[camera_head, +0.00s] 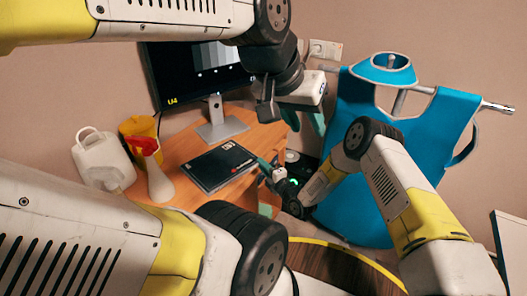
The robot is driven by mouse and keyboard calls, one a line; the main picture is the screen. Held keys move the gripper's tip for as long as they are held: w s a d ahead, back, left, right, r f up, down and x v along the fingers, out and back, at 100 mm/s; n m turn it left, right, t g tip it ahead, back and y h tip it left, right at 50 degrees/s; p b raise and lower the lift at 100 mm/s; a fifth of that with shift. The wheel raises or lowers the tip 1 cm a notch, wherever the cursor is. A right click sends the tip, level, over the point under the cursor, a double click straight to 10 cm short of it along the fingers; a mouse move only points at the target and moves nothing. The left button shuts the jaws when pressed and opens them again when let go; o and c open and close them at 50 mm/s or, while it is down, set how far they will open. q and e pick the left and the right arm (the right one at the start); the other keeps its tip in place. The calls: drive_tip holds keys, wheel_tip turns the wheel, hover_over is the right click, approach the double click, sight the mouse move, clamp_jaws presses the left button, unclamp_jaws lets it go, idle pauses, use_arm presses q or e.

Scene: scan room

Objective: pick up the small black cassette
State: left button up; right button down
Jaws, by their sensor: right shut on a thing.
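The small black cassette (219,167) is a flat dark slab with white lettering and a red mark, over the wooden desk. My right gripper (265,172) is at its right edge, shut on that edge. The fingertips are small and partly hidden, and I cannot tell whether the cassette is clear of the desk top. My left gripper (305,121) points down above and to the right of the cassette. Its teal-tipped fingers are apart with nothing between them.
A monitor (190,70) stands behind the cassette on the desk (185,145). A white jug (102,160), a yellow container (138,127) and a red-topped spray bottle (158,180) are at left. A blue apron (350,120) hangs at right. A round dark wooden top (335,268) is in front.

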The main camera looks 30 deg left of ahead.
wheel_tip(320, 180, up, 10)
idle(0.5)
drive_tip(key=shift+r, duration=0.15)
wheel_tip(320, 180, up, 9)
idle(1.0)
